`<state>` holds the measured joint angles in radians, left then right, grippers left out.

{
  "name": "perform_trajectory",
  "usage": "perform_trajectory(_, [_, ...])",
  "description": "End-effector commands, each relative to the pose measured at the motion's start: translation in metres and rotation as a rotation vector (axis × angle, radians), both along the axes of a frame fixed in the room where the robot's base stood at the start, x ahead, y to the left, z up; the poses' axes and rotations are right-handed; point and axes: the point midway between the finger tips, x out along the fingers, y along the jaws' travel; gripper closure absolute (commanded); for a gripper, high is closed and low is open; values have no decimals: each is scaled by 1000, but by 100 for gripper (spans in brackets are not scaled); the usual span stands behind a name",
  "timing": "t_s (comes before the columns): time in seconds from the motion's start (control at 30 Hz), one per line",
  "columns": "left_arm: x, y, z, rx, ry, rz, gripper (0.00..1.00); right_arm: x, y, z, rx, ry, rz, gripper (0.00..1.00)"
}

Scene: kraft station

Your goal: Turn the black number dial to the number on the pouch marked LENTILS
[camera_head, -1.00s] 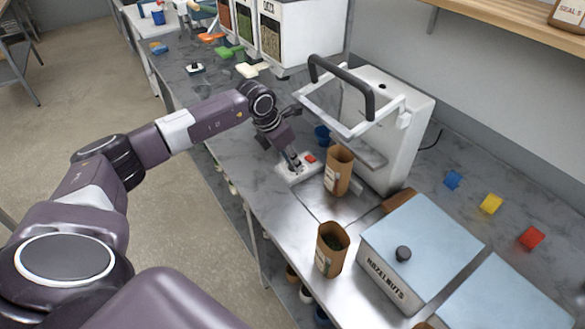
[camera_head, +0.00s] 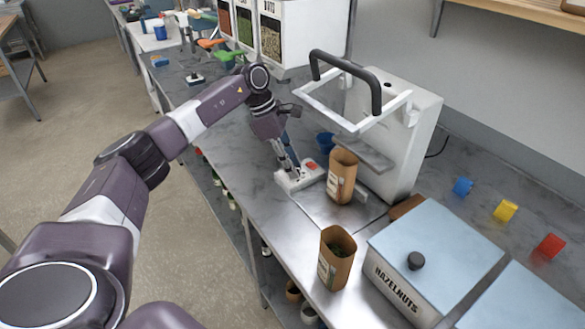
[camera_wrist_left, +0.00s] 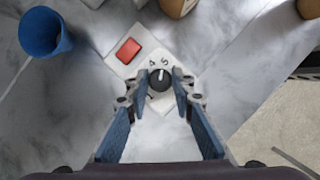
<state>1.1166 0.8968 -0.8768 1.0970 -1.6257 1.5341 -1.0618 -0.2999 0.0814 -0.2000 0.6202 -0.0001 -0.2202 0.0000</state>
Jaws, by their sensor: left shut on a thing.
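The black number dial (camera_wrist_left: 160,79) sits on a small white control box (camera_head: 312,174). In the left wrist view the numbers 4 and 5 show beside it, and its white pointer line points up between them. My left gripper (camera_head: 291,169) comes down from above, its blue fingers on both sides of the dial and shut on it. Two open brown pouches stand nearby, one beside the control box (camera_head: 342,178) and one nearer me (camera_head: 337,262). Their labels are too small to read, so I cannot tell which is LENTILS. My right gripper is out of view.
A red button (camera_wrist_left: 128,50) is on the same box. A blue cup (camera_wrist_left: 45,33) stands close by. A white machine with a black-handled frame (camera_head: 400,130) rises behind the pouches. A HAZELNUTS bin (camera_head: 440,240) is at the right; coloured cubes (camera_head: 505,210) lie behind it.

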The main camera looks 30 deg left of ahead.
Motion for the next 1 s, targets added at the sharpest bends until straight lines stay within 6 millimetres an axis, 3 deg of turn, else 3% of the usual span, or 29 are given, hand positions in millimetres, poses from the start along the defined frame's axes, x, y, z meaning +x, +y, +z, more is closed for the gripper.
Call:
perform_trajectory(0.67, [1, 1, 1, 2, -3, -67, 100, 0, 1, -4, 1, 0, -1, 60])
perform_trajectory(0.7, [1, 1, 1, 2, -3, -67, 77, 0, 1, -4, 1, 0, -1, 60])
perform_trajectory(0.87, [1, 1, 1, 2, -2, -67, 60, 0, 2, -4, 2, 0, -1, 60])
perform_trajectory(1.0, [1, 1, 0, 2, -1, -67, 60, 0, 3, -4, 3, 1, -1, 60])
